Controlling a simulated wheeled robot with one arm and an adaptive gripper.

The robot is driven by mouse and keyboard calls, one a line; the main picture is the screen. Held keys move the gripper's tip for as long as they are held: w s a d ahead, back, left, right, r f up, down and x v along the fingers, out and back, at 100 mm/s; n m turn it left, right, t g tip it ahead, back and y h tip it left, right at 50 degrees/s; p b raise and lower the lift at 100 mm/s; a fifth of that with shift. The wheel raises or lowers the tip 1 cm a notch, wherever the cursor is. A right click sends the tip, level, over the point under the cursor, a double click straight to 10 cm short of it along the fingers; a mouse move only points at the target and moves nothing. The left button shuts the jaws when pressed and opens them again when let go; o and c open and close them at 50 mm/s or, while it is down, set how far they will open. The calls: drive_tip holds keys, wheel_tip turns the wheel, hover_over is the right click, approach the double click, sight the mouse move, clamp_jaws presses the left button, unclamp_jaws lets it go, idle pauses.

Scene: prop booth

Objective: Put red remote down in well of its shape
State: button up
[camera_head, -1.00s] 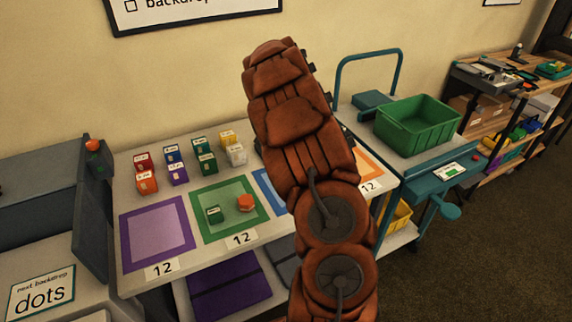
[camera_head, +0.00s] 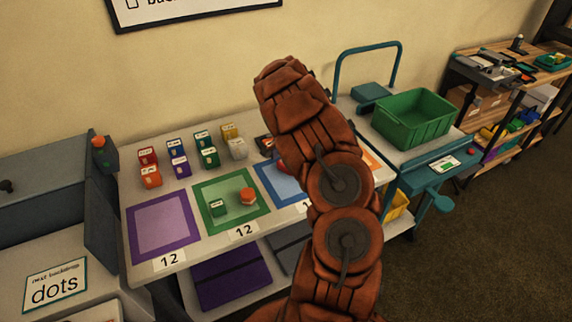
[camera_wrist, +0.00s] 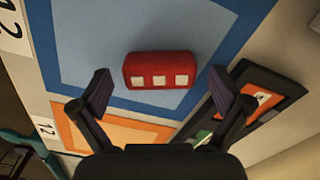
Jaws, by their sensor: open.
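The red remote (camera_wrist: 160,70), a rounded block with three white squares, lies on the blue mat (camera_wrist: 215,20) in the wrist view. A sliver of red that looks like it shows beside my arm in the head view (camera_head: 283,168). My gripper (camera_wrist: 160,90) is open and empty, its fingers either side of the remote with gaps at both ends. In the head view my arm hides the gripper. A dark tray (camera_wrist: 290,88) with coloured pieces in it sits right of the remote; its wells are only partly visible, and none of the remote's shape can be made out.
An orange-bordered mat (camera_wrist: 125,135) adjoins the blue one. A green mat (camera_head: 230,192) holds a green block and an orange piece. Several small coloured boxes (camera_head: 180,166) stand behind the mats. A green bin (camera_head: 415,120) stands on the cart at right. The purple mat (camera_head: 160,228) is clear.

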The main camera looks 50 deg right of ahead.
drive_tip(key=shift+f, duration=0.3)
drive_tip(key=c, duration=1.3)
drive_tip(key=shift+r, duration=0.15)
